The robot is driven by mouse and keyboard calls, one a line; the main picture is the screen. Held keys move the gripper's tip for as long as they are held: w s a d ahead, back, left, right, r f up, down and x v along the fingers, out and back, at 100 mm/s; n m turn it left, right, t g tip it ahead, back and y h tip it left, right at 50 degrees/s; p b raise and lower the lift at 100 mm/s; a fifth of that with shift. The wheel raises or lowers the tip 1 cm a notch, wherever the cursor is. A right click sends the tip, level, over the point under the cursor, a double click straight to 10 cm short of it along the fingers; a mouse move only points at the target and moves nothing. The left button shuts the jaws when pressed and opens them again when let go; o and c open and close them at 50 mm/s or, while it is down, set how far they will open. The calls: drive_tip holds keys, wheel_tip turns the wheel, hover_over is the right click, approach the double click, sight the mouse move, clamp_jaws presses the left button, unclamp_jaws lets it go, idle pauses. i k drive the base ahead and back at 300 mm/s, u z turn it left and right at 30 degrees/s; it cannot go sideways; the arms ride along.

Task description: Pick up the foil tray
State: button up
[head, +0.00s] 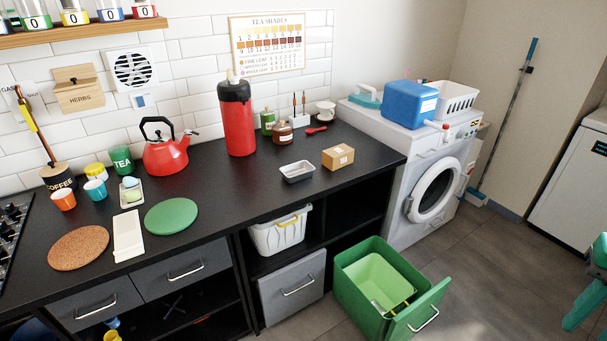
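The foil tray (297,172) is a small silver rectangular tray with an open top. It sits upright on the black counter (240,200), right of the middle, in the head view. A brown cardboard box (338,157) stands just to its right, apart from it. The red airpot (237,118) stands behind it to the left. My gripper does not show. A teal-green shape at the right edge may be part of my arm, but I cannot tell.
Behind the tray are brown and green jars (283,133) and a red spoon (317,130). A green pull-out bin (385,285) stands open below the counter front. A red kettle (165,150) and green round mat (171,216) are left. Counter around the tray's front is clear.

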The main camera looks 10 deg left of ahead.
sight(293, 173)
drive_tip(key=i, duration=1)
drive_tip(key=u, duration=0.05)
